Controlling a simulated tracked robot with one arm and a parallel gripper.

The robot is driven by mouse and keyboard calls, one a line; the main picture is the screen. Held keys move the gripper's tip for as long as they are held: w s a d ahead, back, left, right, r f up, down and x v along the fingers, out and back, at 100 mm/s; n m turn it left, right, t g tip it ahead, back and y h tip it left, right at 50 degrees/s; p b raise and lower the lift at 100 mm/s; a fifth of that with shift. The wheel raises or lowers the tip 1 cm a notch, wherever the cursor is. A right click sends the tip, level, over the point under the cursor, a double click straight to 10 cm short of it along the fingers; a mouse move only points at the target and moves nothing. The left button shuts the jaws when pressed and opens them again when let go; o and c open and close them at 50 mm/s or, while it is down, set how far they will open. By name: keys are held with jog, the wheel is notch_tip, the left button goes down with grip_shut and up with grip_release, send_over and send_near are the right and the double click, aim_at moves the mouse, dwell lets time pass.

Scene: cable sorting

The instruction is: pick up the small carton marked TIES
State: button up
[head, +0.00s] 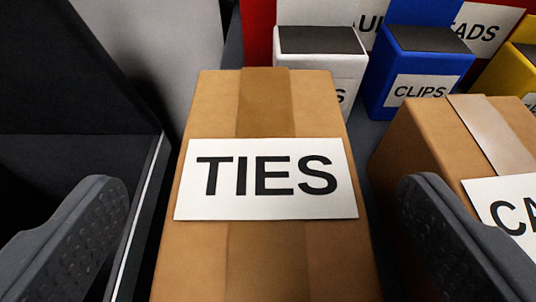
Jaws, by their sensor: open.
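The small brown carton marked TIES (262,245) stands in the middle of the head view, with a white label (266,208) in black letters and a darker tape strip over its top. My gripper (262,205) is open. Its left finger (88,225) shows at the lower left and its right finger (440,225) at the lower right, with the carton between them in the picture. A gap shows between each finger and the carton. I cannot tell how far ahead of the fingertips the carton is. Its lower end is cut off by the frame.
A second brown carton (420,135), its label partly cut off, stands close on the right, behind the right finger. A white box (322,62), a blue CLIPS box (410,65) and a yellow box (510,62) stand behind. A dark bin (75,160) lies at the left.

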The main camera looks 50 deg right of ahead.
aim_at(267, 169)
jog(key=b+x, duration=0.1)
jog(key=x, duration=0.3)
jog(key=shift+w+d+f+b, duration=0.1)
jog(key=shift+d+f+b, duration=0.15)
jog(key=shift+b, duration=0.1)
jog(key=shift+r, duration=0.1)
jog(key=c, duration=1.1)
jog(key=shift+r, duration=0.15)
